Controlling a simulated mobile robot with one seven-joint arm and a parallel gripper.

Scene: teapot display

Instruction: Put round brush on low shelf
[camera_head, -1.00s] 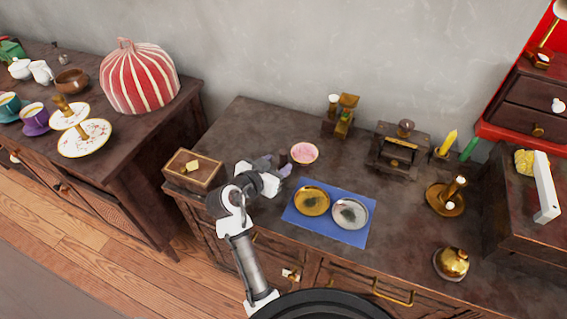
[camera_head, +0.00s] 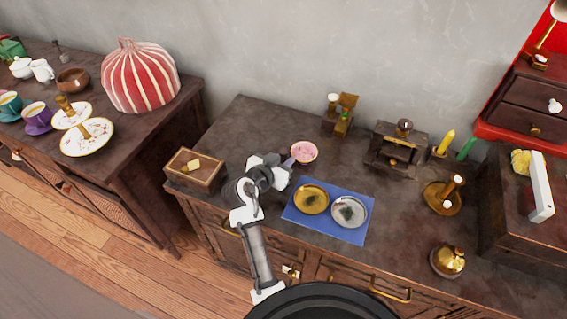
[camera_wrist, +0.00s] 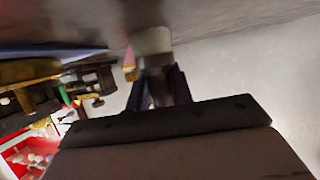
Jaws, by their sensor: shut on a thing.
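My gripper (camera_head: 284,163) is low over the middle dark cabinet, beside the pink bowl (camera_head: 304,151), whose near rim it partly overlaps in the head view. In the wrist view my gripper (camera_wrist: 157,84) is shut on what appears to be the round brush (camera_wrist: 151,41), with a pale, blunt end and a brown part between the dark fingers. In the head view the brush is too small and hidden to make out. I cannot tell for sure which piece is the low shelf; a small dark wooden stand (camera_head: 396,149) is at the back of the cabinet.
A blue mat (camera_head: 331,231) with a gold plate (camera_head: 312,199) and a silver plate (camera_head: 349,212) lies right of my gripper. A wooden box (camera_head: 194,170) is to its left. Candles and gold pieces stand further right. The cabinet's back left is clear.

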